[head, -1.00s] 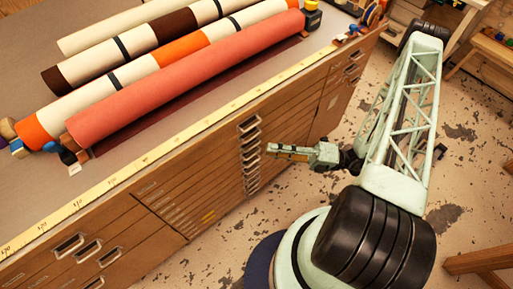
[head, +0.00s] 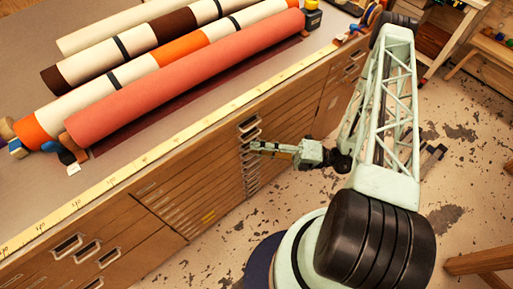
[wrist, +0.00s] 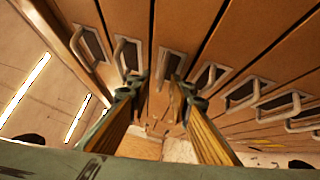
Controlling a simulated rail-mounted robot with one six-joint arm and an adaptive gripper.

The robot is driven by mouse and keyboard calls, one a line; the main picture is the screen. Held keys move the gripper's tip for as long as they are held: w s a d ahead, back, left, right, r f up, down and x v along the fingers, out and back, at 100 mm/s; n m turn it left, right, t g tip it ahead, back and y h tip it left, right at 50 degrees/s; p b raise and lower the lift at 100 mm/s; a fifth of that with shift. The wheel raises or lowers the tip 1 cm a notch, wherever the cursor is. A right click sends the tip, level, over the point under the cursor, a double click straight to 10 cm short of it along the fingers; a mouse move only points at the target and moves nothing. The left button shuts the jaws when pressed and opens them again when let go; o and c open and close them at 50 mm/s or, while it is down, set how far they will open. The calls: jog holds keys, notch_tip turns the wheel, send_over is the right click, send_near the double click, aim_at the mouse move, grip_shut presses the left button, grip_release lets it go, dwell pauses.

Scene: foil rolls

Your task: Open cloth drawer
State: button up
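The wooden drawer cabinet (head: 185,195) has a column of shallow drawers with metal pull handles (head: 250,180). All the drawers in this column look closed. I cannot tell which one is the cloth drawer. My gripper (head: 254,147) is at the upper part of this handle column. In the wrist view my gripper (wrist: 155,82) has its two fingers apart, with one drawer handle (wrist: 167,70) between or just ahead of the tips. Other handles lie on both sides, close to the fingers. Whether the tips touch any handle is unclear.
Rolls of cloth or foil, including a coral one (head: 185,75), lie on the cabinet top, with a yellow measuring strip (head: 170,148) along its front edge. More drawers with handles (head: 88,248) are at lower left. The floor (head: 290,185) before the cabinet is clear.

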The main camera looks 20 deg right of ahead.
jog(key=shift+a, duration=0.1)
jog(key=shift+c, duration=0.3)
grip_shut()
